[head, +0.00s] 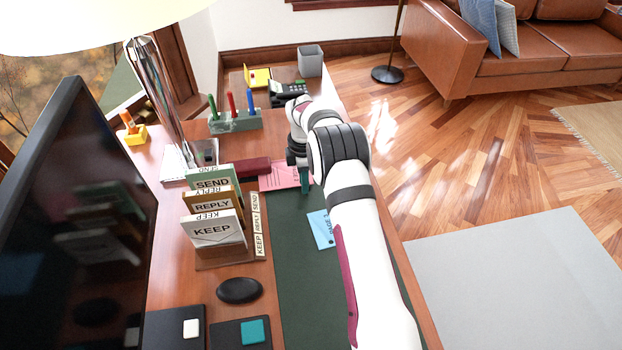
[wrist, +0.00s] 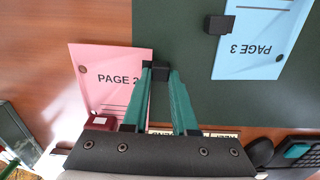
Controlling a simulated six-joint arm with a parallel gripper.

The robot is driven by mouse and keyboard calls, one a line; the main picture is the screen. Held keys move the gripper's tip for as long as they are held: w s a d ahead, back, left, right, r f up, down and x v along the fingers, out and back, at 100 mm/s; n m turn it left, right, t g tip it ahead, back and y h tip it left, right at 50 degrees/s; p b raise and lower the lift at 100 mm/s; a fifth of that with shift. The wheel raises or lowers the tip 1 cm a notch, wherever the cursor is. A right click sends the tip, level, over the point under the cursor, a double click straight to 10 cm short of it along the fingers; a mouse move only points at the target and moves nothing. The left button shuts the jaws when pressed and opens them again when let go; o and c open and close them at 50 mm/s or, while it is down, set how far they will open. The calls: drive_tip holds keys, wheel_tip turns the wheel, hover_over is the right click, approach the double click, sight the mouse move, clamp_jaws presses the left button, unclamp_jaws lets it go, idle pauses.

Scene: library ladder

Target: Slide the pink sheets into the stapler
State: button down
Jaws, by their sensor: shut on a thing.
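The pink sheets (head: 284,176) lie at the far end of the green desk mat, and the wrist view shows them marked PAGE 2 (wrist: 108,62). My gripper (head: 304,188) is at their right end in the head view. In the wrist view its teal fingers (wrist: 160,74) are shut on a black tab at the sheets' edge. The dark red stapler (head: 252,168) lies left of the sheets; its end shows in the wrist view (wrist: 101,121) close against their lower left part. I cannot tell whether a corner is inside its mouth.
A blue sheet (head: 320,229), PAGE 3, with its own black tab (wrist: 218,25), lies on the mat (head: 300,280). A sorter of SEND, REPLY and KEEP cards (head: 215,229) stands left. A pen holder (head: 235,121) and phone (head: 287,94) stand behind.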

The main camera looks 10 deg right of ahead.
drive_tip(key=shift+a, duration=0.15)
drive_tip(key=c, duration=0.6)
unclamp_jaws()
drive_tip(key=shift+r, duration=3.5)
